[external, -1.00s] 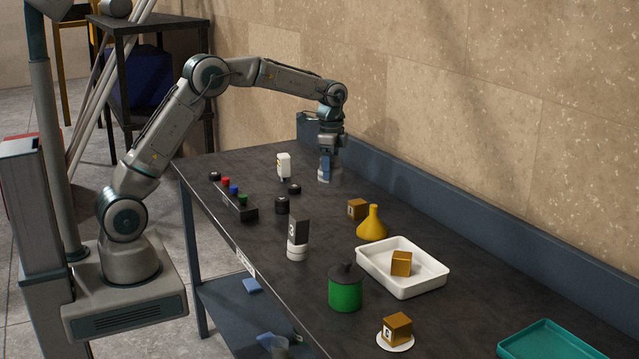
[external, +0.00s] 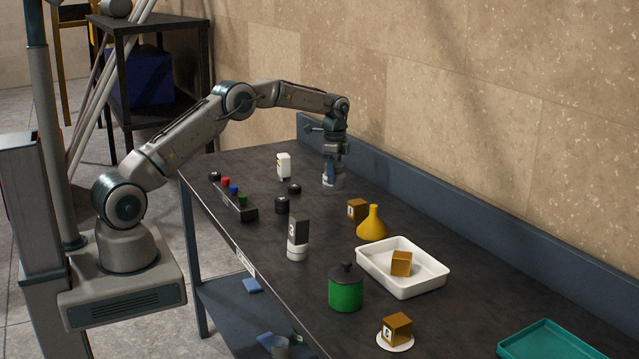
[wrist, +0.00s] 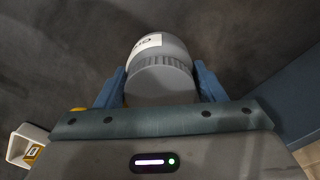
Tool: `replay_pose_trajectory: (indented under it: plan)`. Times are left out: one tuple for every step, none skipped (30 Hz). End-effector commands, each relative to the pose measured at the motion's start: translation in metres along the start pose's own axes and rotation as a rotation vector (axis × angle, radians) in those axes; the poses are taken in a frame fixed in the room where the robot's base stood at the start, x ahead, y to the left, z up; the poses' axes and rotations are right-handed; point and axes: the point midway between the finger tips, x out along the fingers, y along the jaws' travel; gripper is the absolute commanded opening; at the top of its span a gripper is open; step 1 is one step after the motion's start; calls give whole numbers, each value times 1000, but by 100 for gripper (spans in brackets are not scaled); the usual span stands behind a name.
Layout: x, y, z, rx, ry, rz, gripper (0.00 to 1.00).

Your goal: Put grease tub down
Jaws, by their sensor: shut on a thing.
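The grease tub is a grey round tub (wrist: 160,70) with a ribbed band and a white printed label. It fills the space between the blue fingers of my gripper (wrist: 160,88) in the wrist view. In the external view my gripper (external: 331,177) points down at the far end of the dark bench (external: 280,250), near the wall. It is shut on the tub, and only a little of the tub shows between the fingers. The tub is low, at or just above the bench top; I cannot tell whether it touches.
A white bottle (external: 284,166) stands left of my gripper. Black caps (external: 294,189), a rack of coloured pieces (external: 240,203), a brown box (external: 357,209) and a yellow funnel (external: 372,226) are nearer the camera. A white tray (external: 420,278) is further right. A blue-grey backboard (external: 420,199) borders the wall side.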

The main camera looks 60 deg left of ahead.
Motion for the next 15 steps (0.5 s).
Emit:
replay_pose_trajectory:
  plan:
    - [1, -4, 2, 0, 1, -1, 30]
    - [2, -6, 2, 1, 1, -1, 30]
    - [4, -7, 3, 1, 1, -1, 30]
    - [5, -7, 3, 2, 1, 0, 30]
    - [7, -8, 3, 2, 1, 0, 30]
    - [11, -8, 3, 2, 0, 0, 30]
    - [15, -8, 4, 2, 0, 1, 30]
    - [20, -7, 4, 2, -1, 2, 30]
    - [26, -7, 4, 2, -1, 2, 30]
    - [31, -7, 4, 2, -1, 3, 30]
    - [34, -7, 3, 2, 0, 1, 30]
    - [38, -7, 3, 2, 0, 1, 30]
    - [41, -7, 3, 2, 0, 0, 30]
    - [43, -8, 3, 2, 1, 0, 30]
    - [44, -8, 3, 2, 1, -1, 30]
